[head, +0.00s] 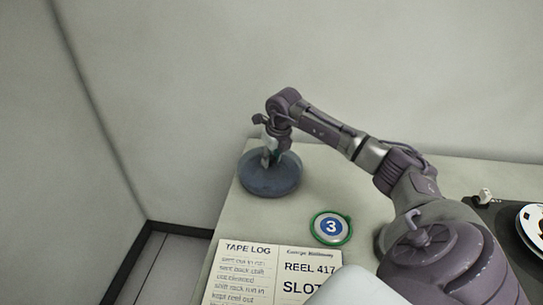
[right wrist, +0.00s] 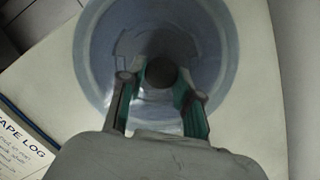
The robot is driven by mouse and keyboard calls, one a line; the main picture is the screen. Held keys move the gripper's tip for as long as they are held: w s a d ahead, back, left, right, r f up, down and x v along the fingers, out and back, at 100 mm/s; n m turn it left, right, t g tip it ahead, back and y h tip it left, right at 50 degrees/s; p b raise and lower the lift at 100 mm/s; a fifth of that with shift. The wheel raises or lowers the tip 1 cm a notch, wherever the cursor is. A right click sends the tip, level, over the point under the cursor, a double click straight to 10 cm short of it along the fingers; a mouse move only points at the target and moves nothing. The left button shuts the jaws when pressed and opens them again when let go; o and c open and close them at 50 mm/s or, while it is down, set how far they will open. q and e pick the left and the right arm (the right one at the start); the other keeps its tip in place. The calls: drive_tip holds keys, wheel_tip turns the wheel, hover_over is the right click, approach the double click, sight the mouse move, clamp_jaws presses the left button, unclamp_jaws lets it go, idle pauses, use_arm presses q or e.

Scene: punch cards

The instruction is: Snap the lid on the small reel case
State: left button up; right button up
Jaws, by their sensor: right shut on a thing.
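A round, translucent blue-grey case with its lid (head: 270,181) is at the far left corner of the table. In the right wrist view the round lid (right wrist: 219,42) fills the upper middle, with a dark knob (right wrist: 161,72) at its centre. My right gripper (head: 268,158) reaches down over it from above, its green-lined fingers on either side of the knob (right wrist: 160,84), shut on it. I cannot tell whether the lid is seated on the case or sits slightly apart. My left gripper is not in view.
A green-rimmed disc marked 3 (head: 331,228) lies on the table, right of the case. An open tape log book (head: 262,272) lies at the front. A dark machine with a white reel (head: 534,226) is at the right edge. A wall stands behind the table.

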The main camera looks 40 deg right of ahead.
sight(271, 160)
drive_tip(key=shift+b+x, duration=0.6)
drive_tip(key=shift+x, duration=0.2)
drive_tip(key=o, duration=1.1)
drive_tip(key=shift+s, duration=0.2)
drive_tip(key=shift+c, duration=0.2)
drive_tip(key=shift+c, duration=0.9)
drive_tip(key=shift+r, duration=0.1)
drive_tip(key=shift+w+r+p+v, duration=0.1)
drive_tip(key=shift+w+p+v, duration=0.15)
drive_tip(key=shift+p+v, duration=0.75)
drive_tip(key=shift+w+r+p+v, duration=0.1)
drive_tip(key=shift+w+p+v, duration=0.2)
drive_tip(key=shift+p+v, duration=0.7)
drive_tip(key=shift+w+p+v, duration=0.25)
drive_tip(key=shift+p+v, duration=0.35)
drive_tip(key=shift+v, duration=0.7)
drive_tip(key=shift+f, duration=0.15)
